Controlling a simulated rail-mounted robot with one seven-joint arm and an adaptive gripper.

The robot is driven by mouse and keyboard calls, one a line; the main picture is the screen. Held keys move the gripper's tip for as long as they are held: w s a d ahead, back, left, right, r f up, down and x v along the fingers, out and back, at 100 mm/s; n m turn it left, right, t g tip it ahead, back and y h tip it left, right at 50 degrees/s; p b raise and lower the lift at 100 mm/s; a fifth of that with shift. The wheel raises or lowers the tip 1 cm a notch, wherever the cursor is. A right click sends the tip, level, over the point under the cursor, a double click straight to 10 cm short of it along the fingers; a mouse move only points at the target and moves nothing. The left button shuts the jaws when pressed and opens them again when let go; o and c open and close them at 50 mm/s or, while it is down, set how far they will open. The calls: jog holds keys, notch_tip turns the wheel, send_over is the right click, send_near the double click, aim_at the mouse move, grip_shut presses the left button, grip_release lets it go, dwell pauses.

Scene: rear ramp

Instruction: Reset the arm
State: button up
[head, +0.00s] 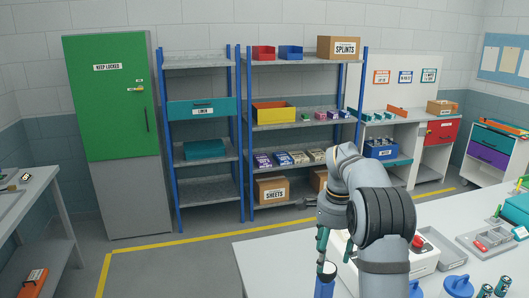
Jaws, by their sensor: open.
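My arm rises at the lower right of the head view, bends at its elbow and reaches down to the left. My gripper (327,262) points down at the near left edge of the white table (285,258). Its jaws are open. A blue object (325,288) shows just below the fingertips, cut off by the bottom edge of the picture. I cannot tell whether the fingers touch it. My arm hides part of the white box (424,261) on the table.
A grey tray (447,246), blue round-based items (458,286) and small bottles stand right of my arm. Behind are shelves with bins and boxes (271,190), a green-doored cabinet (105,100) and a drawer cart (490,150). A side table (45,200) stands left. The floor between is clear.

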aim_at(327, 267)
notch_tip(327, 267, down, 7)
jog(key=shift+w+f, duration=0.1)
jog(key=shift+f, duration=0.1)
jog(key=shift+w+r, duration=0.2)
jog(key=shift+r, duration=0.6)
jog(key=shift+s+r, duration=0.15)
jog(key=shift+r, duration=0.6)
